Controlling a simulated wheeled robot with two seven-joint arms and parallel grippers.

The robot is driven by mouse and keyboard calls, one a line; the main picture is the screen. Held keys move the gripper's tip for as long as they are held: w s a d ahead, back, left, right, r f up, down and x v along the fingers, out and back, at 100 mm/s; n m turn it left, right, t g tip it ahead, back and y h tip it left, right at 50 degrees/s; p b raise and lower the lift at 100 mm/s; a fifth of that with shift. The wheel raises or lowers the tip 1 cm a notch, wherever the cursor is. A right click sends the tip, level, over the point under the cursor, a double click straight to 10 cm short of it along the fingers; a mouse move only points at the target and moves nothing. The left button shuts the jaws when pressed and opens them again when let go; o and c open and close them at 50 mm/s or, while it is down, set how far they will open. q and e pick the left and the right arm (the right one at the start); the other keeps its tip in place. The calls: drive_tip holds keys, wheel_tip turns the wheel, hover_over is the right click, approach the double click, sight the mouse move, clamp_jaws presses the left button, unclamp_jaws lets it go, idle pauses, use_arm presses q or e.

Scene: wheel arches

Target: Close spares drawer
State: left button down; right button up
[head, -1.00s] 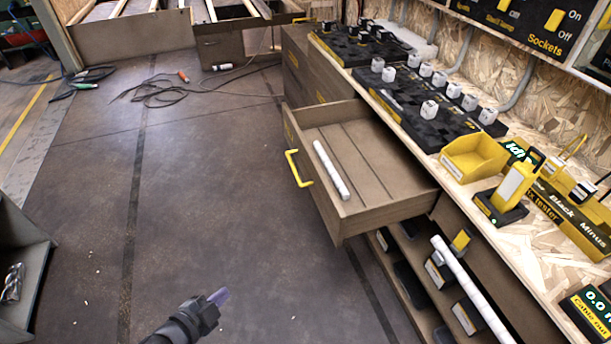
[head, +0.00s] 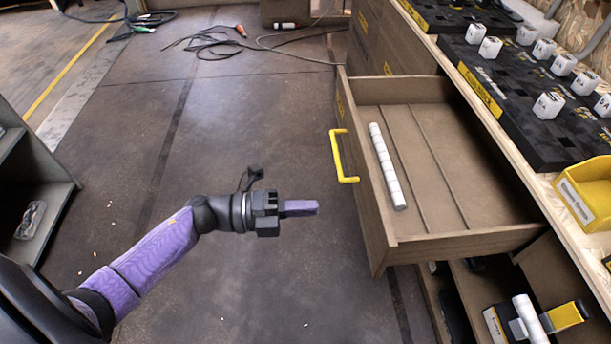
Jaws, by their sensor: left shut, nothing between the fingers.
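The spares drawer (head: 377,215) is a wooden drawer pulled well out of the bench on the right. A yellow handle (head: 338,157) is on its front. A white segmented rod (head: 387,166) lies inside it, near the front. My left gripper (head: 316,208) is shut and empty, with purple fingers pointing right. In the picture it is left of the drawer front and below the handle, apart from both. My right gripper is not in view.
The bench top carries black trays (head: 520,85) with white blocks and a yellow bin (head: 590,195). Shelves below the drawer hold several items. A grey shelf unit (head: 40,190) stands at left. Cables (head: 215,42) lie on the floor, which is otherwise mostly clear.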

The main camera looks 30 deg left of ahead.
sight(377, 203)
use_arm(q)
drive_tip(key=b+x, duration=0.2)
drive_tip(key=x, duration=0.7)
drive_tip(key=shift+w+d, duration=0.2)
drive_tip(key=shift+d, duration=0.05)
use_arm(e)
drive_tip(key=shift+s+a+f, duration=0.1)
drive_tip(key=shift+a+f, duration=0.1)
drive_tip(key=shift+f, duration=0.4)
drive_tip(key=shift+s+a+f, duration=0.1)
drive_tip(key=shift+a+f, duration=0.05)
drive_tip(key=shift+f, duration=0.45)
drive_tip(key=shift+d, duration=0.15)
